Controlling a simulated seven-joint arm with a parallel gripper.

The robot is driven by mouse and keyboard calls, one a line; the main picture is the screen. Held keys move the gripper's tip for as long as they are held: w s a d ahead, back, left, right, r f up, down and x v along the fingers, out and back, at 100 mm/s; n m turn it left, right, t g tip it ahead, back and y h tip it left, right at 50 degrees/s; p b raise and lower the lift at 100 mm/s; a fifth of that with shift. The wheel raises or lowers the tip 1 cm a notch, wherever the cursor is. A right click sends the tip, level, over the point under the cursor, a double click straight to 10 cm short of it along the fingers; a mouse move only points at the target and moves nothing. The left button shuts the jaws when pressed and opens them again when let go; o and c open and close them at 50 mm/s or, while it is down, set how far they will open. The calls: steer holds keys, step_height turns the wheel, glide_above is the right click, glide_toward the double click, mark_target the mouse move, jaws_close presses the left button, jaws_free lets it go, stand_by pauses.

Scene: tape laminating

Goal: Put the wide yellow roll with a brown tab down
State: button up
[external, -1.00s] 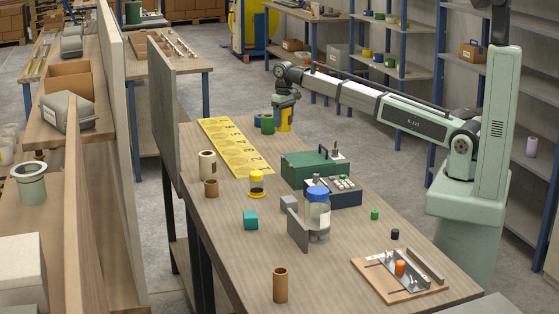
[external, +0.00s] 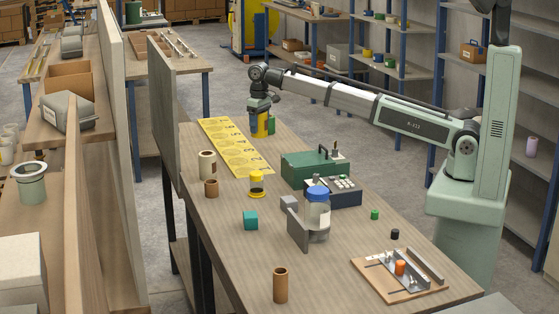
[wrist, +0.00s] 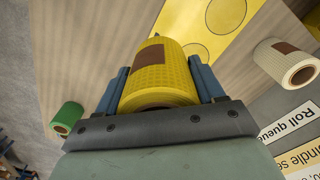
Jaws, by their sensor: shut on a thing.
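The wide yellow roll (wrist: 160,75) with a brown tab sits between the two blue fingers of my gripper (wrist: 163,88) in the wrist view. My gripper (external: 261,108) is shut on it. In the external view the yellow roll (external: 259,128) hangs upright under the gripper at the table's far end, beside the right edge of the yellow mat (external: 235,147). I cannot tell whether its underside touches the table. A green roll (external: 271,126) stands just right of it; it also shows at left in the wrist view (wrist: 66,118).
A cream roll (external: 207,160) and a brown roll (external: 211,188) stand left of the mat. The mat's printed spots look empty in the external view.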

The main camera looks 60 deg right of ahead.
steer(key=s+a+n, duration=0.1)
steer(key=s+a, duration=0.1)
steer(key=a, duration=0.9)
steer(key=s+a+r+n, duration=0.1)
steer(key=a, duration=1.1)
steer(key=shift+s, duration=0.35)
steer(key=s+a, duration=0.2)
steer(key=a, duration=0.3)
steer(key=s+a+n, duration=0.1)
steer(key=s+a, duration=0.2)
steer(key=a, duration=0.3)
steer(key=s+a+r+n, duration=0.1)
steer(key=s+a, duration=0.2)
steer(key=a, duration=0.3)
steer(key=shift+s+a+r, duration=0.1)
steer(key=shift+a, duration=0.15)
steer(key=s+a+r+n, duration=0.2)
steer(key=s+a+n, duration=0.2)
steer(key=s+a, duration=2.75)
steer(key=shift+s+d+f, duration=0.2)
steer(key=shift+f, duration=1.45)
steer(key=shift+s+d+f, duration=0.15)
steer(key=shift+d+f, duration=0.1)
steer(key=shift+f, duration=1.35)
steer(key=shift+s+d+f, duration=0.2)
steer(key=shift+f, duration=1.45)
steer(key=o, duration=1.1)
steer(key=shift+f, duration=0.1)
